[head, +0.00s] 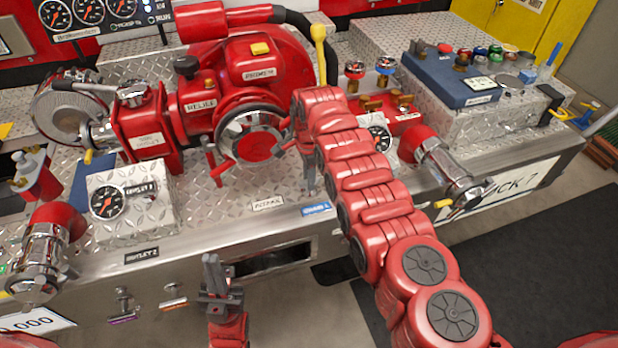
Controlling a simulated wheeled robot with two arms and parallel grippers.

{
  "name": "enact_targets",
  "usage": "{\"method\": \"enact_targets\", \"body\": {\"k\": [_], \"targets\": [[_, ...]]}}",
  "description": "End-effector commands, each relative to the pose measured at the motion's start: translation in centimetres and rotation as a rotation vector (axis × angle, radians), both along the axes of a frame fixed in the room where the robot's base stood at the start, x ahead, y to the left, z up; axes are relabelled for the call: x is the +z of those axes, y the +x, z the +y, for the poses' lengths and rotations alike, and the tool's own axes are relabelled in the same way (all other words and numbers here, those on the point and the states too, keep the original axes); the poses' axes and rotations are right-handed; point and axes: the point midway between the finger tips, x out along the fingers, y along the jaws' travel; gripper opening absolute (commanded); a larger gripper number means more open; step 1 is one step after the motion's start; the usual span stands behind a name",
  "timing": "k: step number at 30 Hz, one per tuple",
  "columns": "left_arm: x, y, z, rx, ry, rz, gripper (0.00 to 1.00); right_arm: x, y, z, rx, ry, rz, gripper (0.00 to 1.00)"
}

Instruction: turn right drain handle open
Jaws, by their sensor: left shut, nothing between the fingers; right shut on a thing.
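My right gripper (309,182) points down at the front of the diamond-plate deck, just behind a small blue label (316,209). It is shut on a small part there, which I take to be the right drain handle. The fingers and my red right arm hide most of that handle, so its turn angle cannot be read. My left gripper (213,272) is shut and empty, pointing up in front of the bumper's front edge, away from the handle.
The red pump (250,75) stands behind my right gripper. A gauge box (130,203) is at the left, a chrome outlet with red collar (440,165) at the right. A blue control box (460,78) sits back right.

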Motion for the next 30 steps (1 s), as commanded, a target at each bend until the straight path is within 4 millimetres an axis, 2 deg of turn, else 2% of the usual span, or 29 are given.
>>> {"method": "enact_targets", "body": {"k": [8, 30], "targets": [[-0.9, 0.0, 0.0, 0.0, 0.0, 0.0, 0.0, -0.2, 0.0, 0.0, 0.159, -0.001, 0.0, 0.0], [-3.9, 0.0, 0.0, 0.0, 0.0, 0.0, 0.0, -0.1, 0.2, -0.1, 0.853, -0.002, -0.005, 0.0]]}}
